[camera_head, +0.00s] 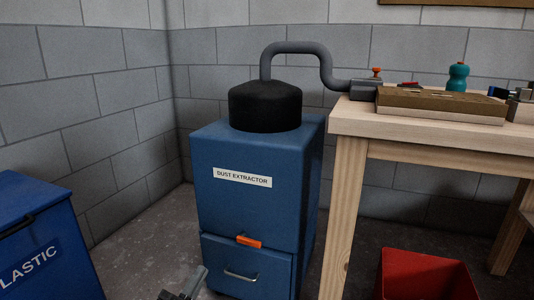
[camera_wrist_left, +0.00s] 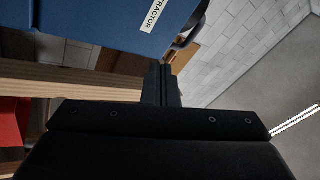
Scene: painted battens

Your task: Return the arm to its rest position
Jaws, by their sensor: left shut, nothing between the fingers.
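My left gripper (camera_head: 192,282) shows at the bottom edge of the head view, low in front of the blue dust extractor (camera_head: 221,215). Only its end is in the picture. In the left wrist view its two dark fingers (camera_wrist_left: 162,72) lie together with nothing between them. The extractor's blue front (camera_wrist_left: 100,18) and part of its white label (camera_wrist_left: 162,12) show beyond them. I cannot tell the exact gap between the fingers and the extractor. My right gripper is in neither view.
The extractor has an orange latch (camera_head: 249,241) and a drawer handle (camera_head: 240,276). A wooden workbench (camera_head: 430,128) stands to its right, with a red bin (camera_head: 425,275) below. A blue plastic bin (camera_head: 45,225) is at left. Bare floor (camera_head: 150,235) lies between.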

